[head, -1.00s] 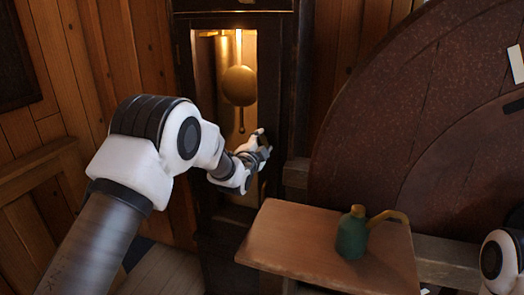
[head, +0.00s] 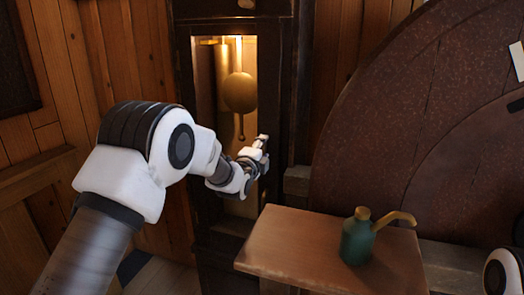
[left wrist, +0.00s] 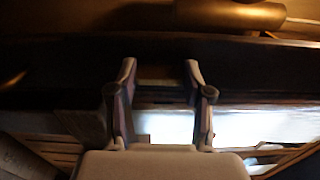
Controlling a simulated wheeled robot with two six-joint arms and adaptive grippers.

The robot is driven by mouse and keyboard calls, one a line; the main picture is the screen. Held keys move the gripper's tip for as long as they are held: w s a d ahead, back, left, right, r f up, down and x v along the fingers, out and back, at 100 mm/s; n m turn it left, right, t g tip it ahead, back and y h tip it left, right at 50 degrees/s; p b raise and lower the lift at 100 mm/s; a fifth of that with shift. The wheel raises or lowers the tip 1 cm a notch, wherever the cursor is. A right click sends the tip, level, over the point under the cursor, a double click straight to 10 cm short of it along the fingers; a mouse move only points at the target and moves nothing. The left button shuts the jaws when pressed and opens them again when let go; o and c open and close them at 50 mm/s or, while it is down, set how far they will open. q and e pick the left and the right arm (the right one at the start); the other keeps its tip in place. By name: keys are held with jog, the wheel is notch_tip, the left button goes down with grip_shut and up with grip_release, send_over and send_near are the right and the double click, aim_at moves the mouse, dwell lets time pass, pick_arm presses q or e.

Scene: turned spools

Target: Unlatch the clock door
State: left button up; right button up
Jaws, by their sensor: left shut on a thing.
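The clock (head: 206,215) is a tall dark wooden case at the back centre of the head view. Its narrow door has a lit opening that shows a round brass pendulum (head: 239,92). My left gripper (head: 263,152) is at the right edge of the door, below the pendulum's height. In the left wrist view its two fingers (left wrist: 162,92) stand a little apart, shut on a small dark piece, which seems to be the door latch (left wrist: 160,86). The latch's shape is mostly hidden by the fingers and shadow. My right gripper is out of view.
A wooden board (head: 290,250) in front of the clock, to the right, carries a green oil can (head: 357,240) with a curved spout. A large dark red round wheel (head: 400,120) fills the right side. Plank walls (head: 125,60) stand at left.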

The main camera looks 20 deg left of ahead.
pick_arm(q)
jog(key=o, duration=1.2)
jog(key=shift+d, duration=0.1)
jog(key=shift+c, duration=0.2)
jog(key=shift+s, duration=0.1)
jog(key=s, duration=1.1)
jog(key=shift+s+a, duration=0.25)
jog(key=shift+s, duration=0.1)
